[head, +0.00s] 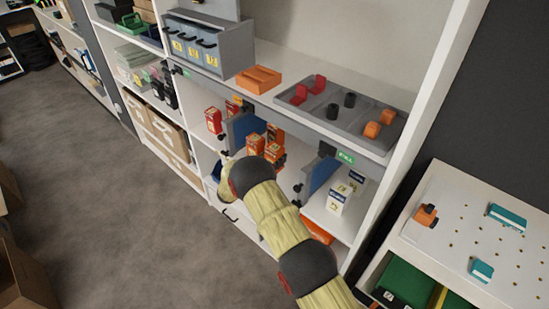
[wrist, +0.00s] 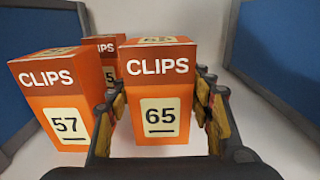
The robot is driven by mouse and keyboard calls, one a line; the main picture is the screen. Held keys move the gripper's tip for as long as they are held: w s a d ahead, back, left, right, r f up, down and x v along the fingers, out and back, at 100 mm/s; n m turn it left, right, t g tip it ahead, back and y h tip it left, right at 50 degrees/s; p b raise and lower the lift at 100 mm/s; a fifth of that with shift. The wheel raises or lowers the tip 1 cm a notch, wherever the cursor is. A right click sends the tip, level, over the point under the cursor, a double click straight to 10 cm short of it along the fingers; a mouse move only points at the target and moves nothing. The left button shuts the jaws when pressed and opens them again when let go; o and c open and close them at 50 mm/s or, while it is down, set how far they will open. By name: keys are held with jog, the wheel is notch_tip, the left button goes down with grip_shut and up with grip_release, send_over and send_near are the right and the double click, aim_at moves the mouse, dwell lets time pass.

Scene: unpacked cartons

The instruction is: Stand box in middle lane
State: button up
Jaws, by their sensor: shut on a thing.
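An orange clips box marked 65 (wrist: 158,118) stands upright between the two fingers of my gripper (wrist: 161,92) in the wrist view. The fingers press on its left and right sides. Another clips box marked 57 (wrist: 55,105) stands close on its left, and a third clips box (wrist: 107,48) is partly hidden behind them. They are in the lane between two blue dividers (wrist: 275,60). In the head view the orange boxes (head: 256,143) show in the middle lane, and my arm hides most of my gripper.
Red boxes (head: 213,120) stand in the left lane and white boxes (head: 338,198) in the right lane. A grey tray (head: 340,128) and an orange bin (head: 258,79) sit on the shelf above. The lane floor right of the held box is clear.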

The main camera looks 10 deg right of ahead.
jog(key=shift+f, duration=0.15)
jog(key=o, duration=1.2)
jog(key=shift+o, duration=0.6)
jog(key=shift+s+a, duration=0.15)
jog(key=shift+a, duration=0.1)
jog(key=p+v, duration=0.2)
jog(key=v, duration=0.9)
jog(key=shift+p, duration=0.4)
jog(key=shift+s+a, duration=0.15)
jog(key=shift+a, duration=0.1)
